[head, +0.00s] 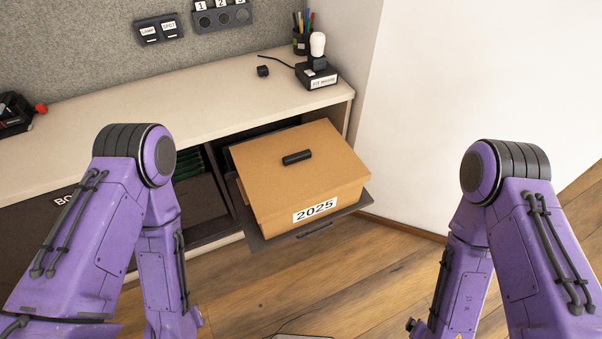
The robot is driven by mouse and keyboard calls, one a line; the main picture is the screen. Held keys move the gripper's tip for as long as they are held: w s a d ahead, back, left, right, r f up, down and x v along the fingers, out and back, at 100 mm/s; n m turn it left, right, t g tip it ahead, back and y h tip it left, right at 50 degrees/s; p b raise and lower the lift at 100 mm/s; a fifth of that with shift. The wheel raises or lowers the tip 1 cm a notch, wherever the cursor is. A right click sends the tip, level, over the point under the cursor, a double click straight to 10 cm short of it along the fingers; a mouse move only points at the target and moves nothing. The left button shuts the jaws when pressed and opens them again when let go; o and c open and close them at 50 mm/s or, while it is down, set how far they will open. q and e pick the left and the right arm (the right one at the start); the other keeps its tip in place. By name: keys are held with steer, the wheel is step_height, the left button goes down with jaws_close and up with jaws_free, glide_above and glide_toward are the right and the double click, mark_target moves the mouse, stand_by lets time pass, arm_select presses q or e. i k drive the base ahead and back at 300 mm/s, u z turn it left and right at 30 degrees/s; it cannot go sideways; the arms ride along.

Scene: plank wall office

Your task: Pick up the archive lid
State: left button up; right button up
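A tan archive box labelled "2025" (315,209) sits on a dark pulled-out tray (262,243) below the desk. Its tan lid (265,160) is on top, with a dark bar-shaped handle (297,157) near the middle. Whether the lid is seated tightly cannot be told. My left and right purple arms reach down on either side of the picture.
The desk (215,103) runs above the tray and holds a label-marked black device (318,76), a small black cube (263,71) and a pen cup (301,43). Dark shelving (203,205) lies left of the box. A white wall (460,80) stands right; wooden floor (350,270) is clear in front.

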mark_target(297, 161)
steer(key=u, duration=0.05)
steer(key=k, duration=0.6)
steer(key=z, duration=0.75)
steer(key=i, duration=1.1)
steer(key=u, duration=0.2)
